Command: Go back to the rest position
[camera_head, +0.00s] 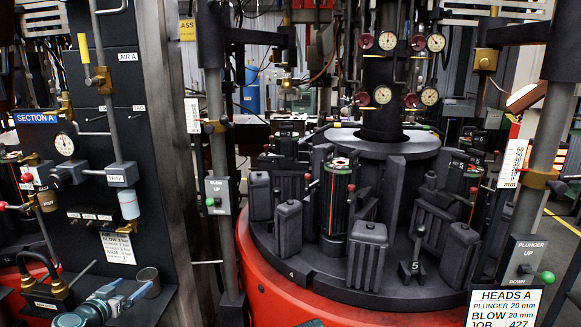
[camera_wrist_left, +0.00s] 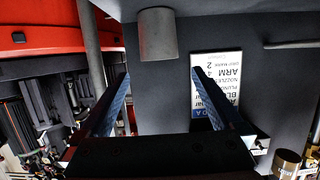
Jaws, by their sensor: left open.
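My left gripper (camera_head: 134,285) is at the lower left of the head view, in front of the dark control panel (camera_head: 100,190). In the left wrist view my left gripper (camera_wrist_left: 160,75) has its two blue fingers wide apart, with nothing held between them. A grey cylinder (camera_wrist_left: 157,35) shows beyond the fingertips, apart from them as far as I can tell. A small grey cup-like cylinder (camera_head: 148,275) also shows just by the gripper in the head view. My right gripper is in neither view.
A round black mould table (camera_head: 330,285) with a red base (camera_head: 265,270) fills the middle. A grey post (camera_head: 222,150) with a blow lever box stands between it and the panel. A placard (camera_wrist_left: 215,85) is close in the wrist view.

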